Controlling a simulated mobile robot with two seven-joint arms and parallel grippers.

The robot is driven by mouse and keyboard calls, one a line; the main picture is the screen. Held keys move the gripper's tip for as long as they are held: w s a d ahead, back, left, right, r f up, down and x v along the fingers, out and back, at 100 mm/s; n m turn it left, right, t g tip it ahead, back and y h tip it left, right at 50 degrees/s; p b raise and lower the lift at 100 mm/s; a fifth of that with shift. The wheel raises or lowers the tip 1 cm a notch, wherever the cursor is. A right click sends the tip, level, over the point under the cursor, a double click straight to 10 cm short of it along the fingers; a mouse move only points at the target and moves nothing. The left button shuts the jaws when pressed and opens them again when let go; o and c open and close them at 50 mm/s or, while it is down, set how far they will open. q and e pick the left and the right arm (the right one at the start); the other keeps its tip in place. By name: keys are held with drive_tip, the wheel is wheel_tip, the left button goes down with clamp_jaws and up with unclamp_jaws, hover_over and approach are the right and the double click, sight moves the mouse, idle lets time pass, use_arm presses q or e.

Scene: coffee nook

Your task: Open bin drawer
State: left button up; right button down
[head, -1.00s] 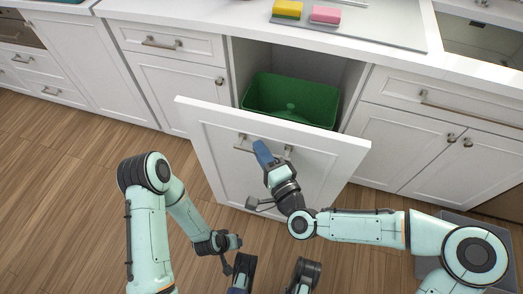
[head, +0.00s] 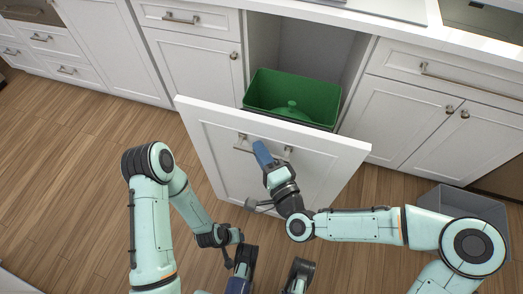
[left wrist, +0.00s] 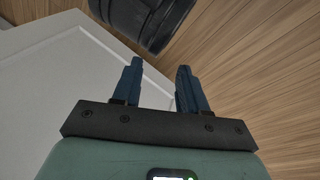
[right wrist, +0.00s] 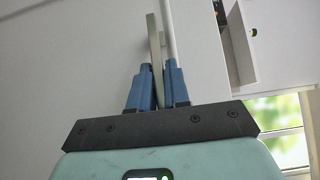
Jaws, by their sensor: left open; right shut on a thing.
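The bin drawer's white front panel (head: 210,140) stands well out from the cabinet. A green bin (head: 262,88) shows behind it, partly hidden by the panel. My right gripper (head: 262,150) is shut on the drawer's metal handle (head: 241,142). In the right wrist view, the handle bar (right wrist: 153,40) runs between the blue fingers of my right gripper (right wrist: 158,68). My left gripper (left wrist: 158,68) is open and empty, low in front of the drawer; its fingers are hard to make out in the head view.
White cabinets (head: 185,65) line the wall on both sides of the opening, under a light counter (head: 395,30). A grey box (head: 440,197) stands on the floor at the right, partly behind my right arm. The wooden floor (head: 75,180) at left is clear.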

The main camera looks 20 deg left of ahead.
drive_tip(key=c, duration=1.2)
unclamp_jaws()
drive_tip(key=shift+a, duration=0.1)
use_arm(q)
drive_tip(key=s+d+r+g+h+p, duration=0.1)
drive_tip(key=s+d+r+g+p, duration=0.2)
drive_tip(key=s+r+p, duration=0.4)
drive_tip(key=shift+s+d+r+m, duration=0.35)
drive_tip(key=shift+s+r, duration=0.2)
drive_tip(key=shift+s, duration=0.35)
use_arm(e)
drive_tip(key=v, duration=0.7)
drive_tip(key=shift+s+d, duration=0.2)
use_arm(q)
drive_tip(key=shift+w, duration=0.15)
